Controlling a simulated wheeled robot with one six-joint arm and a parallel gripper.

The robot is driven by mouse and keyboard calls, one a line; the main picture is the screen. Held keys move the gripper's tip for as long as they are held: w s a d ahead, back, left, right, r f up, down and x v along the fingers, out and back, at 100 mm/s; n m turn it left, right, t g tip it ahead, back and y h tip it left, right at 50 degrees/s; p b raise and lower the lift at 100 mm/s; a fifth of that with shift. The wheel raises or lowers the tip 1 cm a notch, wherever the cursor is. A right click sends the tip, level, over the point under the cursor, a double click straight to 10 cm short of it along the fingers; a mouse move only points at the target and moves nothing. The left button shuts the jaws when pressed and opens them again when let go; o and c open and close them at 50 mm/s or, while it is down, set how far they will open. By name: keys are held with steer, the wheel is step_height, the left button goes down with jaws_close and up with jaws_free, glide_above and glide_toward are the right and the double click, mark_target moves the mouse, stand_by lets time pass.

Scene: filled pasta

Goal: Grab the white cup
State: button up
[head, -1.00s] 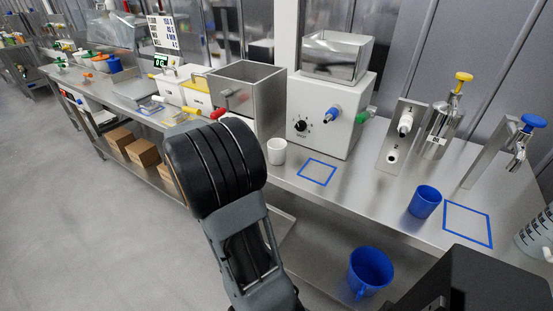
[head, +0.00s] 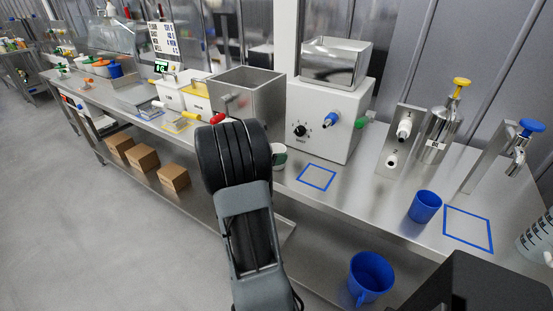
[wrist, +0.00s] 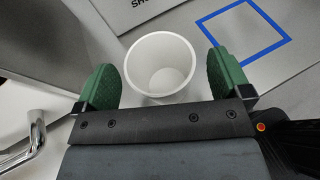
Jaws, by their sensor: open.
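The white cup (wrist: 160,68) stands upright and empty on the steel counter in the wrist view. My gripper (wrist: 164,82) is open, with one green finger at the cup's left and the other at its right.
A blue square outline (head: 316,176) lies on the counter right of the cup. A white machine (head: 325,122) with a knob stands behind it. A steel bin (head: 262,98) stands to the left. A blue cup (head: 425,206) is farther right.

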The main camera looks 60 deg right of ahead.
steer(key=shift+x, duration=1.05)
steer(key=shift+c, duration=0.3)
steer(key=c, duration=0.9)
